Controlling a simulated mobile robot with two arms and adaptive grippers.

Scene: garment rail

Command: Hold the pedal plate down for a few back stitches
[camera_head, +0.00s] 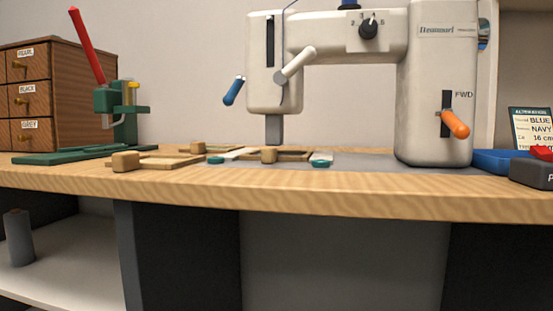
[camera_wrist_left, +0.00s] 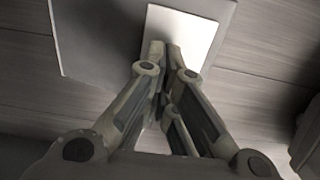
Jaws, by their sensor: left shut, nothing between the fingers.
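In the left wrist view a pale, flat plate (camera_wrist_left: 200,28), which looks like the pedal plate, lies on a larger dark grey base (camera_wrist_left: 105,40) on a grey plank floor. My left gripper (camera_wrist_left: 165,50) is shut and empty, its fingertips over the plate's near part. I cannot tell whether the tips touch it or how far it is pressed. In the head view a cream sewing machine (camera_head: 420,60) stands on the wooden table. Its orange-handled lever (camera_head: 455,124) sits low in a slot, below a "FWD" label (camera_head: 463,95). Neither gripper nor the pedal shows there.
The table edge (camera_head: 300,200) runs above an open space. A low shelf (camera_head: 70,270) with a grey spool (camera_head: 18,238) is at left. On the table are a green press (camera_head: 118,120), a drawer cabinet (camera_head: 80,90), wooden frames (camera_head: 165,161), a blue tray (camera_head: 490,160) and a dark box (camera_head: 530,173).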

